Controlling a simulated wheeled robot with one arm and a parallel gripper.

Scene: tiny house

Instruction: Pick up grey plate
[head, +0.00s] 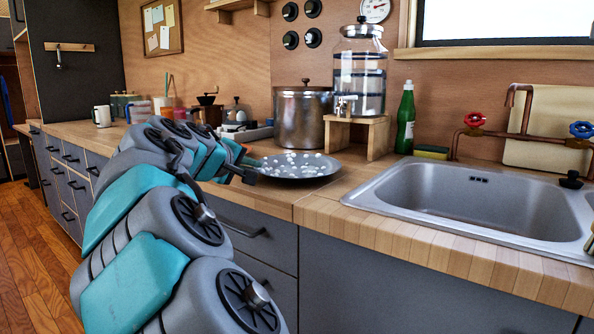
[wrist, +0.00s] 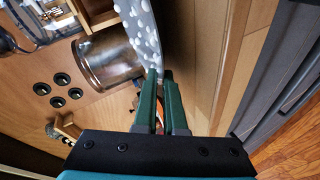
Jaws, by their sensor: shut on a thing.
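The grey plate (head: 318,174), speckled with white spots, is at the counter's front edge, in front of the metal pot. My gripper (head: 252,166) comes in from the left and is shut on the plate's left rim. In the wrist view the two green fingers (wrist: 160,76) pinch the rim of the plate (wrist: 146,38), which reaches away from them. I cannot tell whether the plate touches the counter or is slightly above it.
A metal pot (head: 303,118) stands behind the plate. A glass dispenser (head: 360,75) sits on a wooden stand (head: 378,138) behind right. A green bottle (head: 405,120) and the sink (head: 465,195) are farther right. Mugs and jars line the counter at left.

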